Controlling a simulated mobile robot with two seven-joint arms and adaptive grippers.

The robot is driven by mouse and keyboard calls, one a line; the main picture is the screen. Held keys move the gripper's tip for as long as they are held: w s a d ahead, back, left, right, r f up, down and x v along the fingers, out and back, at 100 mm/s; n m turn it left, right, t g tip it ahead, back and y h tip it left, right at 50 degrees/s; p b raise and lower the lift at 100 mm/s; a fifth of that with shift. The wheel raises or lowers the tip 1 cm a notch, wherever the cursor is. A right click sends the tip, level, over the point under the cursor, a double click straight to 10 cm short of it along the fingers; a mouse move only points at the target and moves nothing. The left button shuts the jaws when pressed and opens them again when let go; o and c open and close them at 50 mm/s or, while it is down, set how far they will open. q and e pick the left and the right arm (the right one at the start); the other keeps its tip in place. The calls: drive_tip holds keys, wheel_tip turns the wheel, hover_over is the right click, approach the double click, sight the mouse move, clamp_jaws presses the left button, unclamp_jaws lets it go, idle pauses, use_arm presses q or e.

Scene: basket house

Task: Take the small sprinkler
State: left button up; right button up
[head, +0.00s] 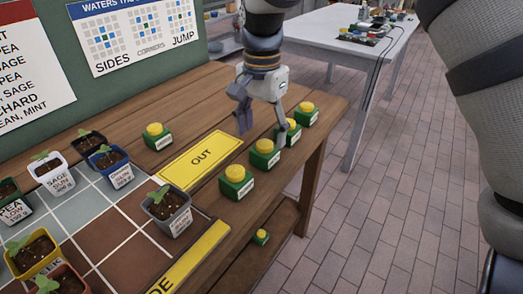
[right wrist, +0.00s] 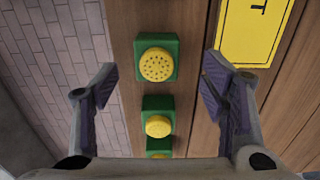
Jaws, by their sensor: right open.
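Several sprinklers, green blocks with yellow round tops, stand on the wooden table. One is at the back left (head: 158,136), and a row runs along the right edge: front (head: 236,182), second (head: 264,153), third (head: 290,132) and far (head: 307,114). Their labels are too small to read, so I cannot tell which is the small one. My right gripper (head: 262,125) is open and empty above the row, fingers pointing down. In the right wrist view, a sprinkler with a dotted top (right wrist: 157,64) lies between and beyond the open fingers (right wrist: 158,85), with another (right wrist: 158,124) below it. My left gripper is not in view.
A yellow OUT plate (head: 200,160) lies left of the row. Potted seedlings (head: 168,210) stand on a tiled grid at left. Another sprinkler (head: 261,237) sits on a lower shelf. A white table (head: 340,50) stands behind; the tiled floor (head: 390,200) at right is clear.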

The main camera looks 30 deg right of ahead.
sight(265, 143)
drive_tip(key=f, duration=0.6)
drive_tip(key=shift+s+d+f, duration=0.1)
drive_tip(key=shift+d+f, duration=0.05)
drive_tip(key=shift+d, duration=0.1)
drive_tip(key=c, duration=1.3)
